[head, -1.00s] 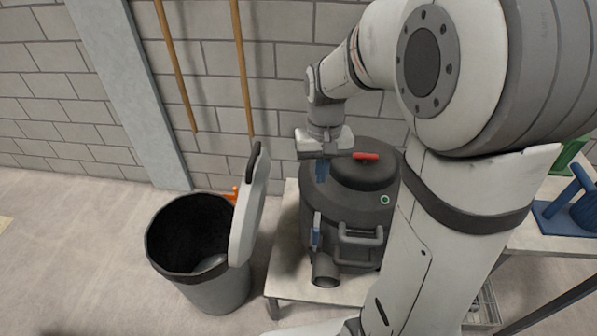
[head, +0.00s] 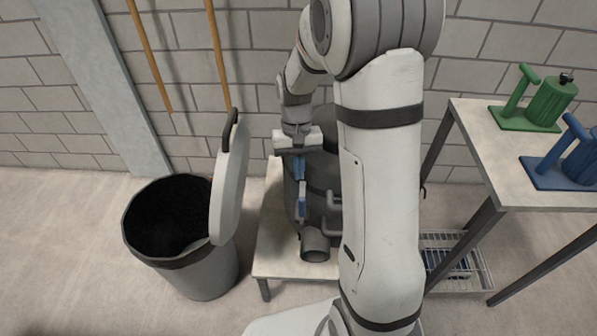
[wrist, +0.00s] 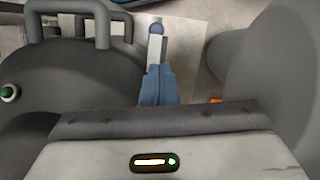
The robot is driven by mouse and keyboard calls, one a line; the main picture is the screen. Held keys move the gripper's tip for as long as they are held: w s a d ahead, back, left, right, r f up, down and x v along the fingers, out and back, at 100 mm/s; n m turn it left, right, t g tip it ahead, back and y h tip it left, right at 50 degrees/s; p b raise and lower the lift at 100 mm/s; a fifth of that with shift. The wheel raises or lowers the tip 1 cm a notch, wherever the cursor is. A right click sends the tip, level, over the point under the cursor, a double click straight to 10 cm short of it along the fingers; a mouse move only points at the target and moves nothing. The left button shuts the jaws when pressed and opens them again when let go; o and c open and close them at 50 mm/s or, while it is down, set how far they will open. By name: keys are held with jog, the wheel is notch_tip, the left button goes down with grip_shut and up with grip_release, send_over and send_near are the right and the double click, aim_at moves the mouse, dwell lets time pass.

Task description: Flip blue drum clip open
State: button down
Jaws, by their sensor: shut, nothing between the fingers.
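The dark grey drum (head: 322,180) stands on a low pale table, mostly hidden behind my arm in the head view. Its blue clip (head: 302,206) is on the drum's left front side, above the round outlet, and looks upright. In the wrist view the clip (wrist: 156,36) shows as a narrow grey and blue bar just beyond the fingertips. My gripper (head: 300,176) points down with its blue fingers shut and empty, just above the clip's upper end. In the wrist view the fingertips (wrist: 158,72) overlap the clip's near end; I cannot tell whether they touch.
A black-lined bin (head: 195,270) with its grey lid (head: 230,185) raised stands close left of the low table (head: 268,240). A pipe outlet (head: 315,246) and handles stick out of the drum. A higher table (head: 490,150) at right holds green and blue objects.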

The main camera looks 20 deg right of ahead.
aim_at(302, 212)
jog(key=b+x, duration=0.1)
jog(key=x, duration=0.6)
jog(key=shift+f, duration=0.3)
jog(key=shift+s+a, duration=0.1)
jog(key=shift+s, duration=0.1)
jog(key=shift+s+r+t+b, duration=0.1)
jog(key=shift+s+t+b, duration=0.1)
jog(key=shift+t+b, duration=0.2)
